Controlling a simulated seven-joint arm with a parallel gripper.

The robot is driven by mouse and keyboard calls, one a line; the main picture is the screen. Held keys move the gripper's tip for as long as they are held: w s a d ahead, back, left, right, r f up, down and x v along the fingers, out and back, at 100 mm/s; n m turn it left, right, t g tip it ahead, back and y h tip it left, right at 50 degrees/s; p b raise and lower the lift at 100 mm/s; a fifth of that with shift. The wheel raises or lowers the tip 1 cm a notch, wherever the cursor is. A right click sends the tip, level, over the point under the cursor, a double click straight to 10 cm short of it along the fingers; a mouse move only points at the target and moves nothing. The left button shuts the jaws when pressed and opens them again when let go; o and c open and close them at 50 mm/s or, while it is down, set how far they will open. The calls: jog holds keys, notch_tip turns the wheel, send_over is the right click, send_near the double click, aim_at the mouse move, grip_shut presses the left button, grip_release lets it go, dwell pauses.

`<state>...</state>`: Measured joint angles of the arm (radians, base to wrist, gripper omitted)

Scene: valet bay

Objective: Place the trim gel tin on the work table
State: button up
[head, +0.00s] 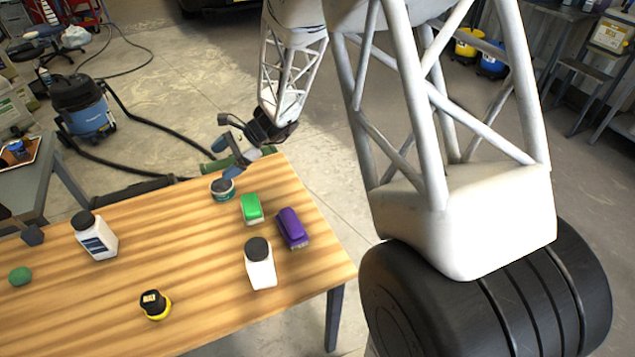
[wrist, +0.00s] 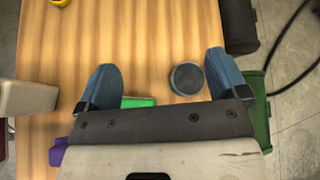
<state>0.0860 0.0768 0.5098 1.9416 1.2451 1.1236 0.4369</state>
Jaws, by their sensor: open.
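A small round tin with a dark lid and teal side (head: 222,189), which I take for the trim gel tin, stands upright on the wooden work table (head: 190,262) near its far edge. Its label is not readable. My gripper (head: 232,165) is above that far edge, with a blue finger close to the tin. In the wrist view my gripper (wrist: 160,75) is open, and the tin (wrist: 187,78) shows between the spread fingers, nearer the right one. Neither finger clearly touches it; the height gap is hard to judge.
A green brush (head: 251,208), a purple brush (head: 292,228) and a white bottle (head: 260,266) stand nearby on the table. Farther off are another white bottle (head: 97,240), a yellow-and-black pot (head: 155,304) and a green lump (head: 20,276). The table's middle has bare wood.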

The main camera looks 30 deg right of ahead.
jog(key=s+d+r+n+g+h, duration=0.1)
jog(key=s+r+n+h, duration=0.25)
jog(key=s+r, duration=0.45)
jog(key=s+d+r+n+h, duration=0.15)
jog(key=s+r+n, duration=0.35)
jog(key=s, duration=0.5)
jog(key=s+d+r+n+h, duration=0.2)
jog(key=s, duration=0.4)
jog(key=s+d+r+n+t+h, duration=0.1)
jog(key=s+d+r+n+h, duration=0.1)
jog(key=s, duration=0.4)
jog(key=s+d+r+n+t+h, duration=0.1)
jog(key=s+d+r+n+h, duration=0.1)
jog(key=s, duration=0.5)
jog(key=shift+d+r+n+h, duration=0.4)
jog(key=shift+d+n+h, duration=0.1)
jog(key=shift+d+n, duration=0.2)
